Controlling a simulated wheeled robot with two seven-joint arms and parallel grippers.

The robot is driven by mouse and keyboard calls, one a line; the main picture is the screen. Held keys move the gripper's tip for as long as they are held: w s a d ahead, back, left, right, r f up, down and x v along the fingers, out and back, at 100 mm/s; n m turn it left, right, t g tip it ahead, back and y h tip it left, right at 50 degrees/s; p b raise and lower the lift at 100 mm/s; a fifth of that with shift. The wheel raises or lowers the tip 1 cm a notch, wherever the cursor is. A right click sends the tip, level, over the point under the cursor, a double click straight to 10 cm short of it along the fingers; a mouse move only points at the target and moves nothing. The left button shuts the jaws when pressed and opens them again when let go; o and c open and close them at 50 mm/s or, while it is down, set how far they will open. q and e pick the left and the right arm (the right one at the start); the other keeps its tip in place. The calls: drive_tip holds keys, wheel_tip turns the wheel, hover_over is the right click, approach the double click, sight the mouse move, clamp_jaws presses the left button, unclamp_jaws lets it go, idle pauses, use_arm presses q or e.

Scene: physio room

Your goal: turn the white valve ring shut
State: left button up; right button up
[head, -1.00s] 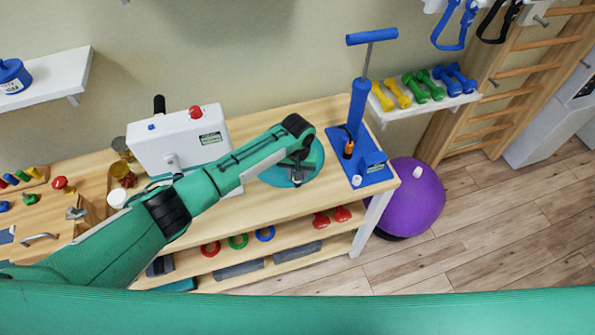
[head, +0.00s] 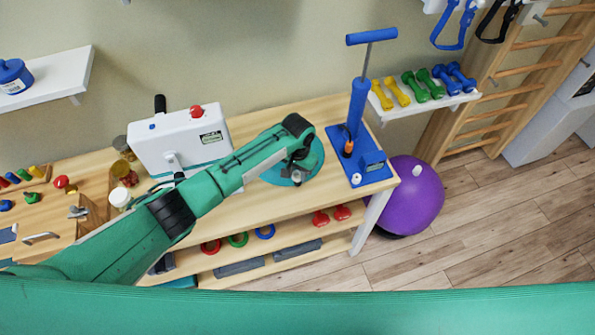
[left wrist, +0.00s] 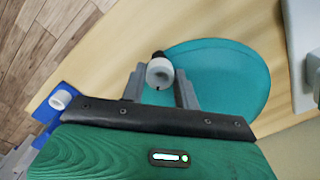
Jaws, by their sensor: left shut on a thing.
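The white valve ring (left wrist: 160,71) sits on a short black stem at the edge of the teal cushion (left wrist: 232,75) in the left wrist view. In the head view the ring (head: 297,176) is small and partly covered by my gripper on the same round cushion (head: 316,160). My left gripper (left wrist: 162,88) has one grey finger on each side of the ring and is shut on it. In the head view the left gripper (head: 298,168) reaches down over the cushion from the left. My right gripper does not show.
A blue hand pump (head: 357,120) with a white cap (head: 356,179) stands just right of the cushion on the wooden bench (head: 262,204). A white device box (head: 180,138) stands left behind my arm. A purple ball (head: 416,195) rests on the floor beyond the bench's right end.

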use_arm(q)
drive_tip(key=o, duration=1)
drive_tip(key=shift+n, duration=0.3)
